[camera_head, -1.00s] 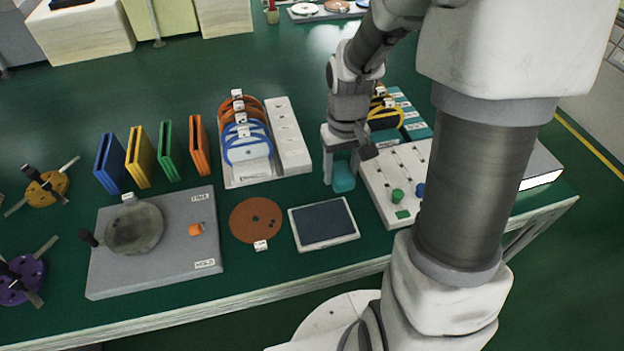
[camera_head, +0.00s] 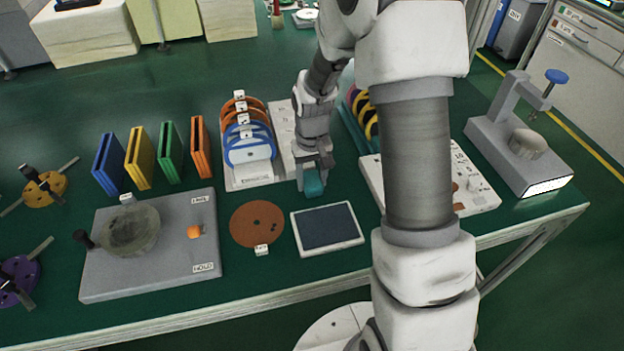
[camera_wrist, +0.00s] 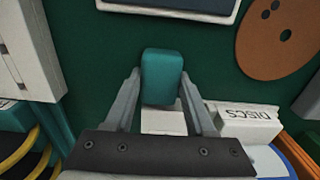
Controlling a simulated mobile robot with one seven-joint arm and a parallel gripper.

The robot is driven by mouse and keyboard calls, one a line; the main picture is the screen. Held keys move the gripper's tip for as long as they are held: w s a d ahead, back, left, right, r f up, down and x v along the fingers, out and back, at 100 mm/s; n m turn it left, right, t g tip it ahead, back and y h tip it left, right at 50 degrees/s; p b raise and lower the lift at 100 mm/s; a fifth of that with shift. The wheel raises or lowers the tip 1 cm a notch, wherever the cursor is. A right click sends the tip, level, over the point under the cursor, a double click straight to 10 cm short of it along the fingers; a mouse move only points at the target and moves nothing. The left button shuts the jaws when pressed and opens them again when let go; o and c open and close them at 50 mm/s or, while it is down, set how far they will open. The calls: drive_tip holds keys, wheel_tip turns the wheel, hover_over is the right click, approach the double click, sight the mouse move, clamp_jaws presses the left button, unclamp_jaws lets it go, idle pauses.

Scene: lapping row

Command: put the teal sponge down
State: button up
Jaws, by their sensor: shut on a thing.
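My gripper (camera_head: 314,184) points down over the green bench, between the white disc rack and the dark-topped pad. It is shut on the teal sponge (camera_head: 314,187), whose lower part shows below the fingers. In the wrist view the teal sponge (camera_wrist: 161,77) sits between the two fingertips (camera_wrist: 160,90). I cannot tell whether the sponge touches the bench.
The dark pad in a white frame (camera_head: 327,227) lies just in front of the gripper, with a brown disc (camera_head: 257,223) beside it. The disc rack (camera_head: 250,178) stands left. A white board (camera_head: 470,190) lies right, partly behind my arm. A clamp stand (camera_head: 520,150) is farther right.

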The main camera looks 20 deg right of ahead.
sight(312, 179)
drive_tip(key=shift+f, duration=0.15)
drive_tip(key=o, duration=1.3)
wheel_tip(312, 179, up, 13)
drive_tip(key=p, duration=0.3)
drive_tip(key=s+r+t, duration=0.2)
drive_tip(key=s+r, duration=0.3)
drive_tip(key=s, duration=0.2)
drive_tip(key=s+r+t, duration=0.1)
drive_tip(key=s+r, duration=0.4)
drive_tip(key=s, duration=0.1)
drive_tip(key=s+r+t, duration=0.2)
drive_tip(key=s+r, duration=0.3)
drive_tip(key=s, duration=0.2)
drive_tip(key=shift+s+r+t, duration=0.3)
